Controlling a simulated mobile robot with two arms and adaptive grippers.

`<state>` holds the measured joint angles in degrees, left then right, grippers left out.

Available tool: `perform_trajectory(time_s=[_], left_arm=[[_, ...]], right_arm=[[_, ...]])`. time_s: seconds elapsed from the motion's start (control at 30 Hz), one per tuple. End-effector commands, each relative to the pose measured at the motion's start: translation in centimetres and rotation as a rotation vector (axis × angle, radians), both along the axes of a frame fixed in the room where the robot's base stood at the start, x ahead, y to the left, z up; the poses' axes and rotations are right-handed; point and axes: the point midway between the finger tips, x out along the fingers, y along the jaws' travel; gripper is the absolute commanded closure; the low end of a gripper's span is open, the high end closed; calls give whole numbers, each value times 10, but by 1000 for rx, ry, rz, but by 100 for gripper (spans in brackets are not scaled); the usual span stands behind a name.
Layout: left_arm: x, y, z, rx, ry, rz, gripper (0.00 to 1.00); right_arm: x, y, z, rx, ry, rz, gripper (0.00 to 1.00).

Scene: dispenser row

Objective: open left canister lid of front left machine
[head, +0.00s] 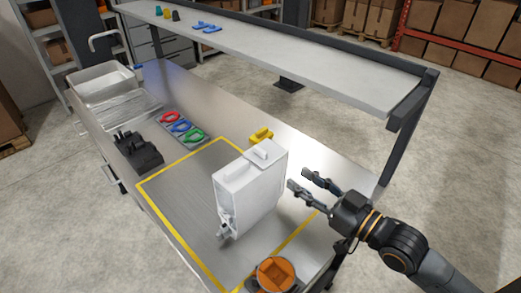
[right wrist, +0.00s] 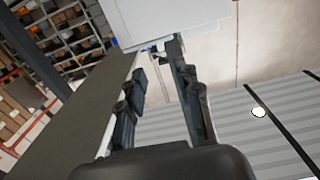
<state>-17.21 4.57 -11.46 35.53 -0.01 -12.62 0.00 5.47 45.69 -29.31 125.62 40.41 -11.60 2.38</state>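One white dispenser machine (head: 248,195) stands upright inside the yellow-taped area of the metal table. Its top has two lid sections with small raised grips: a left one (head: 236,172) and a right one (head: 265,152). Both look closed, as far as the small picture shows. A spout-like part is low on its left front. My right gripper (head: 299,178) is open and empty, just right of the machine, with its fingers pointing at its side. In the right wrist view, the white machine (right wrist: 175,18) fills the top beyond the open fingers. My left gripper is not in view.
A yellow object (head: 261,135) sits behind the machine. A round orange-topped item (head: 275,274) stands at the front. A black device (head: 138,151) and a tray with red, blue and green pieces (head: 183,127) lie left. A raised shelf (head: 290,62) spans the back.

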Motion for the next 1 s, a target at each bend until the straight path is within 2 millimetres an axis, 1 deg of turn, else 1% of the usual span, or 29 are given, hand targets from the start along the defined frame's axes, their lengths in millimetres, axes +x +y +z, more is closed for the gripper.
perform_trajectory(time_s=[0.13,0.23,0.5,0.7,0.83,1.0], left_arm=[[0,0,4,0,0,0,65],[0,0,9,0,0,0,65],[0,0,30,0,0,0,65],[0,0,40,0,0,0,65],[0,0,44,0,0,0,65],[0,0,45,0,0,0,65]], right_arm=[[6,4,5,12,-9,3,66],[15,13,7,13,-9,2,66],[56,54,8,13,-9,3,66],[82,80,7,10,-9,3,66],[93,89,5,8,-9,2,66],[98,96,4,8,-9,3,66]])
